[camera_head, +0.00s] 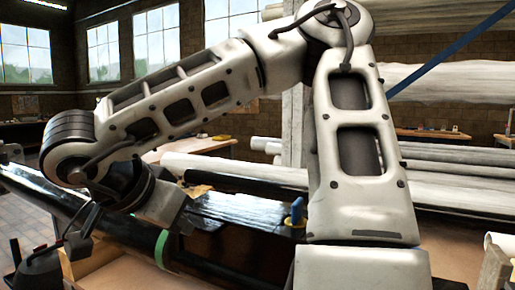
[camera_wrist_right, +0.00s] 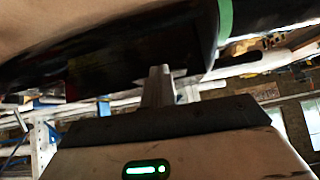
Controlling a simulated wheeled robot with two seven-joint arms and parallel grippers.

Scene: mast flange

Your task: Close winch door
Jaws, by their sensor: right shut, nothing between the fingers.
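My right arm reaches from the lower right up and over to the left in the head view. My right gripper (camera_head: 184,228) points down beside the black mast (camera_head: 205,268), close to its green band (camera_head: 162,248). Its fingers (camera_wrist_right: 160,86) are together and empty in the wrist view, close to a dark surface (camera_wrist_right: 120,62). I cannot tell whether they touch it. The green band (camera_wrist_right: 225,25) shows there too. I cannot make out the winch door for certain; the arm and shadow hide much of the mast. My left gripper is not in view.
A dark clamp-like device (camera_head: 40,265) stands at the lower left. A blue fitting (camera_head: 297,212) sits behind my forearm. Long white wrapped spars (camera_head: 450,185) lie on racks at the right. A wooden worktop (camera_head: 105,262) is below the mast. Windows and benches are far back.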

